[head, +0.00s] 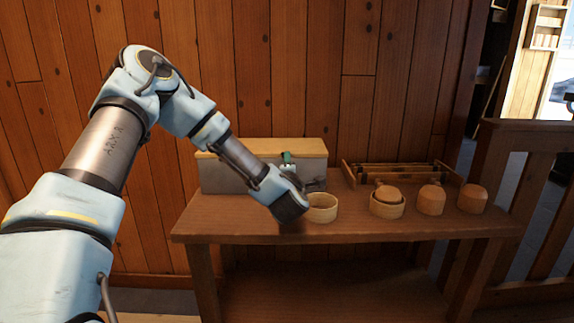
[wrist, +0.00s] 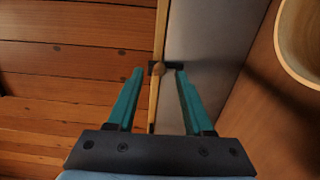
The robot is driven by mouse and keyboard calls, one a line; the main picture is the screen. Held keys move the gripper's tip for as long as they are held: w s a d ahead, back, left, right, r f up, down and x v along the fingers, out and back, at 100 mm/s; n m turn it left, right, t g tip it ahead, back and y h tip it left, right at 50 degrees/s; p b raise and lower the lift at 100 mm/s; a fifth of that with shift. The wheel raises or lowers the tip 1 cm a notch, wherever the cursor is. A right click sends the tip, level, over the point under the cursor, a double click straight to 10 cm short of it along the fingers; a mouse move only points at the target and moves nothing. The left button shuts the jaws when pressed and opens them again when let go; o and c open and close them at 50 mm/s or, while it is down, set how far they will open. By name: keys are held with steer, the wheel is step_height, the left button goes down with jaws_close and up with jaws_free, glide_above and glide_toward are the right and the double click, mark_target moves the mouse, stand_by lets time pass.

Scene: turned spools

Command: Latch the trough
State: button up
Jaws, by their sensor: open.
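The trough (head: 225,176) is a long grey box with a pale wooden lid (head: 240,147), standing at the back left of the table against the wall. The lid looks down on it. In the wrist view the lid's edge (wrist: 155,112) runs as a thin strip beside the grey front wall (wrist: 200,35). A small dark catch with a wooden knob (wrist: 157,69) sits across that seam; whether it is fastened I cannot tell. My gripper (wrist: 159,72) is open, its teal fingers either side of the catch, apparently not touching it. In the head view my gripper (head: 288,158) is at the trough's front, partly hidden by my wrist.
A round pale wooden bowl (head: 322,209) stands just right of my wrist and also shows in the wrist view (wrist: 302,50). Further right are a second bowl (head: 387,209) holding a turned piece, and two wooden spools (head: 431,199). A low wooden rack (head: 400,173) lies behind them.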

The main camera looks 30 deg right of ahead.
steer(key=b+v, duration=0.1)
steer(key=v, duration=0.8)
steer(key=shift+s+a, duration=0.15)
steer(key=shift+s, duration=0.1)
